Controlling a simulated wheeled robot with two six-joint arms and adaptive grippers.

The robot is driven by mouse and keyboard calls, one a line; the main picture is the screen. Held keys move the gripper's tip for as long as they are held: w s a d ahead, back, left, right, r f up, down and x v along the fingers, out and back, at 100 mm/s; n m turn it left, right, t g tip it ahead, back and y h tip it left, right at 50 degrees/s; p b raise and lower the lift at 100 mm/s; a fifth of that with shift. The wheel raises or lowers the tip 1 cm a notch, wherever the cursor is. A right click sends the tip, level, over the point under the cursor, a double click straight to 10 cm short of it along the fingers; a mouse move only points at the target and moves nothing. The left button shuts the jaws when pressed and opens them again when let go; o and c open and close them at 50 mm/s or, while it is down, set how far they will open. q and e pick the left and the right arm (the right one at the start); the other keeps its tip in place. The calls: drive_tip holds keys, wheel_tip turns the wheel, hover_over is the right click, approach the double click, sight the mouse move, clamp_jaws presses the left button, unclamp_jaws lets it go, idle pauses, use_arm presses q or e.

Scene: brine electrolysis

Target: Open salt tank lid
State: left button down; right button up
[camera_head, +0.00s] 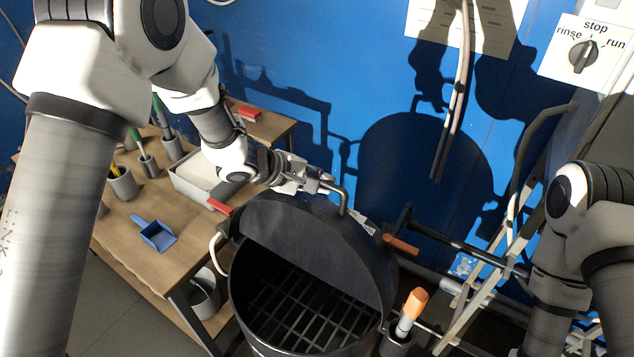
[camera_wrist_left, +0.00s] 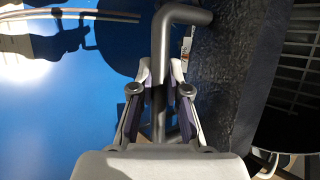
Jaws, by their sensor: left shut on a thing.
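The dark round salt tank (camera_head: 245,298) stands at the lower middle of the head view. Its lid (camera_head: 300,235) is tilted up at the back, and the tank's mouth is uncovered with a grid showing inside. My left gripper (camera_head: 328,186) is at the lid's upper edge, shut on the bent metal lid handle (camera_head: 343,198). In the left wrist view the handle (camera_wrist_left: 162,70) runs between the two fingers (camera_wrist_left: 160,90), with the dark lid (camera_wrist_left: 210,75) to its right. My right arm shows at the right edge of the head view; its gripper cannot be made out.
A wooden table (camera_head: 125,255) at left holds a blue scoop (camera_head: 155,233), a grey tray (camera_head: 188,183) and several cups. An orange-handled tool (camera_head: 411,308) stands in a holder at the tank's right. A ladder (camera_head: 490,275) leans at right. A blue wall (camera_head: 370,75) is close behind.

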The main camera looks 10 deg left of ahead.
use_arm(q)
drive_tip(key=shift+w+d+f, duration=0.1)
drive_tip(key=shift+w+d, duration=0.05)
drive_tip(key=shift+w, duration=0.25)
use_arm(e)
drive_tip(key=shift+w+d, duration=0.1)
drive_tip(key=shift+w, duration=0.25)
use_arm(q)
drive_tip(key=c, duration=1.1)
unclamp_jaws()
drive_tip(key=shift+c, duration=0.2)
drive_tip(key=v, duration=1.2)
drive_tip(key=shift+w+d, duration=0.1)
drive_tip(key=shift+w, duration=0.1)
drive_tip(key=shift+s, duration=0.1)
